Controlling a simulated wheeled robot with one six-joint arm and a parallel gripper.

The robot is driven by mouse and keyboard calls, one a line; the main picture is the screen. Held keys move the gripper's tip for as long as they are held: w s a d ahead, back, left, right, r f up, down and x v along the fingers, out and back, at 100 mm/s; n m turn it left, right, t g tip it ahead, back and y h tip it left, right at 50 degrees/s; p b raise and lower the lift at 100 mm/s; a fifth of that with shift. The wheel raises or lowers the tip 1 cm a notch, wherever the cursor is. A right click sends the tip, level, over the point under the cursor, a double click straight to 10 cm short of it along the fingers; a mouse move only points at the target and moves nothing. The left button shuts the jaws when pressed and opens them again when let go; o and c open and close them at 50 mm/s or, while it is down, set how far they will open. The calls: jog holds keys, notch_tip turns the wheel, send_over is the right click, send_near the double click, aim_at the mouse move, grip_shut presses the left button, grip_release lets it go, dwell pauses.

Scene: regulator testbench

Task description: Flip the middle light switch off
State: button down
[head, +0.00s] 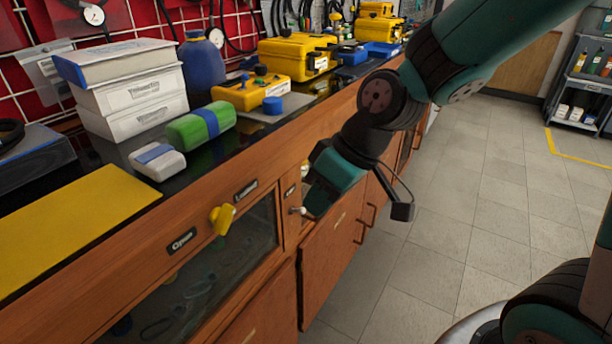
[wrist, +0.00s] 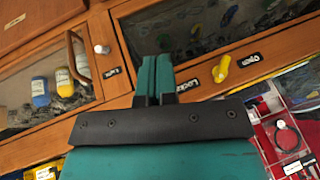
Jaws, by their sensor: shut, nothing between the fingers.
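A small pale lever (head: 298,210) sticks out of the narrow wooden panel between the glass-fronted cabinet and the doors. Another pale knob (head: 304,170) shows higher up that panel, partly hidden by my gripper. I cannot tell which is the middle light switch. In the wrist view one white knob (wrist: 102,49) stands left of my fingers, above a small dark label. My gripper (head: 318,199) is at the panel, close to the lever in the picture; contact is unclear. In the wrist view its teal fingers (wrist: 155,66) are together and hold nothing.
A yellow latch (head: 222,219) sits on the glass-fronted cabinet between two dark labels; it also shows in the wrist view (wrist: 221,68). Door handles (head: 366,224) jut out to the right. The black countertop holds boxes and yellow cases (head: 300,57). The tiled floor (head: 485,200) is clear.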

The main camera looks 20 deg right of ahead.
jog(key=w+d+f+t+p, duration=0.2)
jog(key=w+d+p, duration=0.2)
jog(key=w+d, duration=0.3)
jog(key=shift+w+m, duration=0.4)
jog(key=shift+w, duration=0.6)
jog(key=shift+f, duration=0.1)
send_near(291, 210)
jog(key=x, duration=0.4)
jog(key=shift+d+f, duration=0.15)
jog(key=shift+f, duration=0.35)
jog(key=shift+f+b, duration=0.1)
jog(key=shift+b, duration=0.35)
